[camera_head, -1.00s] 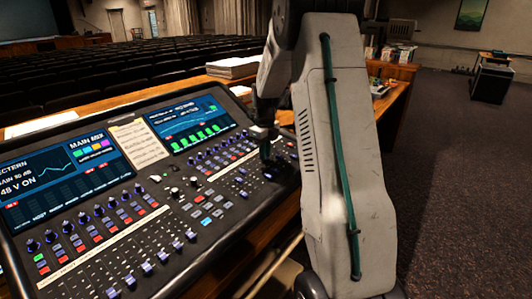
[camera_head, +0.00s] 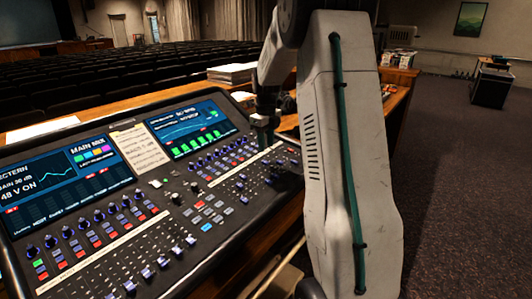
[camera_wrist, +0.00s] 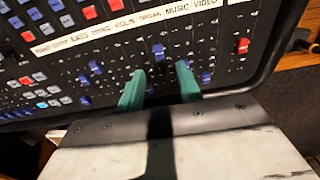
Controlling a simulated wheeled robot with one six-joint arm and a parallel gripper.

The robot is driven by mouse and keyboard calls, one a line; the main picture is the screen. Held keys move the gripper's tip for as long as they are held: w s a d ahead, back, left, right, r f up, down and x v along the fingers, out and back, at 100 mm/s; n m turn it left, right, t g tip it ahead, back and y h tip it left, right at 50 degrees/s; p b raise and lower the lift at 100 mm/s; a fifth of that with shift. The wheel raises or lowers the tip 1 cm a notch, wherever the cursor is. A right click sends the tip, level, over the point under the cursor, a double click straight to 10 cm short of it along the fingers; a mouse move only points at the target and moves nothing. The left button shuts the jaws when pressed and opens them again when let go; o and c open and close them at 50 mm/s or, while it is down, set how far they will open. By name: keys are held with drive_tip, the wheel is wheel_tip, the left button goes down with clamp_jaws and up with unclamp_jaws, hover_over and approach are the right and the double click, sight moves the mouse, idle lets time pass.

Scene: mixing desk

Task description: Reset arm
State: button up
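The mixing desk (camera_head: 150,200) fills the left and middle of the head view, with lit screens, knobs and rows of faders. My gripper (camera_head: 264,137) is over the right end of the desk, beside the right screen (camera_head: 195,125). In the wrist view my gripper (camera_wrist: 160,82) shows two green fingers set apart, with nothing held between them. A blue fader cap (camera_wrist: 158,51) lies just beyond the fingertips, and a red fader cap (camera_wrist: 242,45) is to the right. The gripper appears to be above the panel, clear of the faders.
A stack of papers (camera_head: 232,72) lies on the wooden desk behind the console. Rows of dark seats (camera_head: 100,85) fill the hall beyond. Open carpet (camera_head: 455,190) is at the right, with a dark cabinet (camera_head: 491,86) farther back.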

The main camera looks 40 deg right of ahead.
drive_tip(key=shift+r, duration=0.85)
